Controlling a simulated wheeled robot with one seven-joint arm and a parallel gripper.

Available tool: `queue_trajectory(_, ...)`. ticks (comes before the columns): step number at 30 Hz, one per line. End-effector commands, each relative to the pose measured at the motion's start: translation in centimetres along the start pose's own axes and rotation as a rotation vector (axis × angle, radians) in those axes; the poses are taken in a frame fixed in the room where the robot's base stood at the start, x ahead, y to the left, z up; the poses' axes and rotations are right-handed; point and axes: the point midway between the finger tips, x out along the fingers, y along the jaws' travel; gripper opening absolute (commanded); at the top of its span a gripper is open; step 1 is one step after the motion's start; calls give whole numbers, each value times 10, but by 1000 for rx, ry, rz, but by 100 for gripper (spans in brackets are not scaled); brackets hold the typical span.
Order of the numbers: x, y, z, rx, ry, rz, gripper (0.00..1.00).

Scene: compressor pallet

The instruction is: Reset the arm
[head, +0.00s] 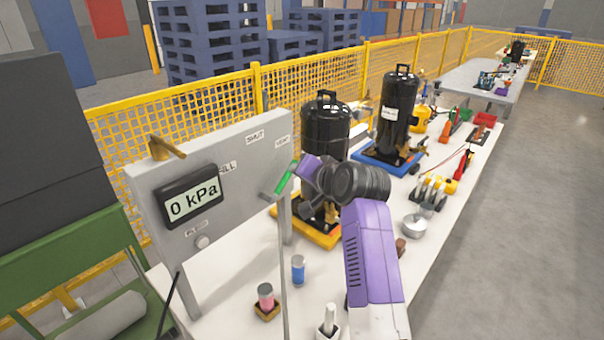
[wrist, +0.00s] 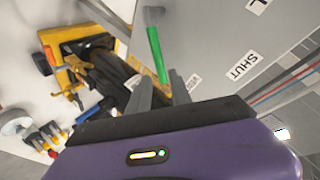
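My arm (head: 368,255) reaches up over the workbench from the bottom of the head view, with purple links and a dark wrist joint. In the wrist view, the two grey fingers of my gripper (wrist: 160,90) stand apart. A green lever handle (wrist: 155,45) on the grey panel points down at the gap between the fingertips. I cannot tell if the fingers touch it. In the head view, the green handle (head: 286,178) is just left of my purple gripper body. The fingertips are hard to make out there.
The grey panel (head: 255,160) reads 0 kPa and carries a brass lever. Black compressors (head: 398,108) stand on yellow and blue bases behind my wrist. A blue can (head: 298,270), a pink can and a metal bowl (head: 414,226) are on the bench. Open floor (head: 540,200) lies right.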

Motion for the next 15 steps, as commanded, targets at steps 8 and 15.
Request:
queue_trajectory(8,0,0,0,0,0,0,25)
queue_trajectory(15,-8,-13,-31,-59,114,-36,25)
